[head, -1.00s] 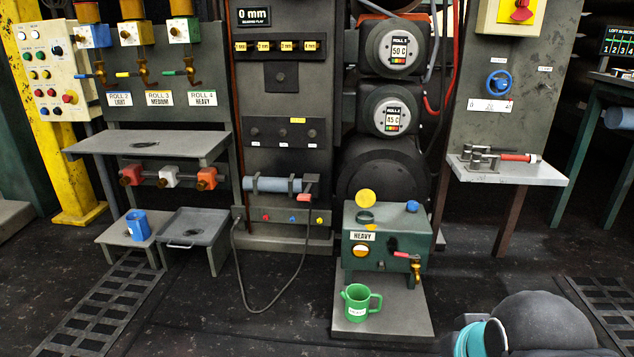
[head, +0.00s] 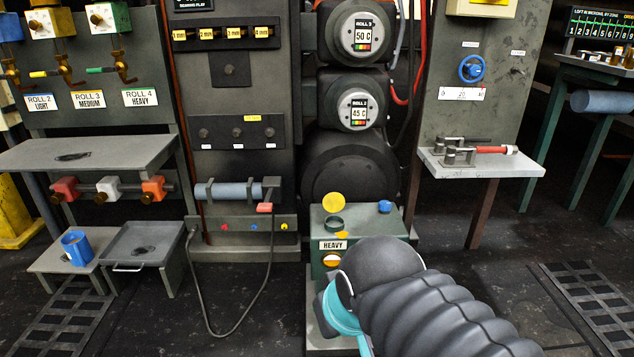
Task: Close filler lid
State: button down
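The green tank (head: 392,220) labelled HEAVY stands below the rolls. Its filler neck (head: 335,224) is a dark green ring on top, at the left. The round yellow lid (head: 333,202) stands raised behind the neck, so the filler is open. A blue cap (head: 385,206) sits on the tank's top at the right. My dark ribbed arm with a teal ring reaches in from the lower right and covers the tank's lower right front. My gripper does not show in the head view.
A blue mug (head: 77,248) stands on a low stand at left, beside a grey tray (head: 140,243). A black cable hangs to the floor left of the tank. A bench (head: 482,170) with a red-handled clamp is at right. Floor right of the tank is clear.

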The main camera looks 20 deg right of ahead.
aim_at(334, 201)
jog(key=z, duration=0.45)
jog(key=i, duration=0.85)
jog(key=z, duration=0.75)
